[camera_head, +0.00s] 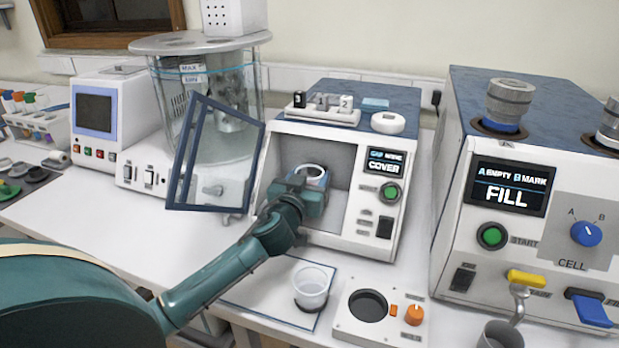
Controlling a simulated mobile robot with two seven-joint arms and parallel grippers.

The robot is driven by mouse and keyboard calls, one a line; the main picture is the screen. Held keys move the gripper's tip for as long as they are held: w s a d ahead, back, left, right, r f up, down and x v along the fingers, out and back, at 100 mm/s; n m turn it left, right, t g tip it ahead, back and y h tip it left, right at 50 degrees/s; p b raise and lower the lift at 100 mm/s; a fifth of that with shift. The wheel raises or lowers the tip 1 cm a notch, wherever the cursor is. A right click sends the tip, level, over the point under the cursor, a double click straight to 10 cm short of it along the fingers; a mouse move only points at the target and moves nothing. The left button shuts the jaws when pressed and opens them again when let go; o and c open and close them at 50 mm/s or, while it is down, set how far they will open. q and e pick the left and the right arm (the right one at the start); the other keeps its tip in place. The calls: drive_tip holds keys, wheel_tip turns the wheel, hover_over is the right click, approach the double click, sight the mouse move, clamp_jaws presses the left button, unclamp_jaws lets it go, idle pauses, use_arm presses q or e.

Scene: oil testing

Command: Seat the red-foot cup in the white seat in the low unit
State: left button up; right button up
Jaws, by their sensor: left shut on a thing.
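My left gripper (308,188) reaches into the open chamber of the low unit (375,218), which has a blue top and a display reading COVER. It is shut on what appears to be the red-foot cup (312,171); only a pale round rim shows above the fingers. The foot of this cup and the white seat are hidden behind my gripper and wrist, so I cannot tell whether the cup touches the seat. My right gripper is not in view.
The unit's blue-framed glass door (213,155) stands open at left. A clear cup (311,287) with a dark foot stands on a mat in front. Beside it is a panel with a round dark well (368,305). A larger FILL machine (540,215) stands at right.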

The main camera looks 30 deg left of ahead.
use_arm(q)
drive_tip(key=shift+f+b, duration=0.6)
drive_tip(key=shift+f, duration=0.1)
drive_tip(key=o, duration=1.1)
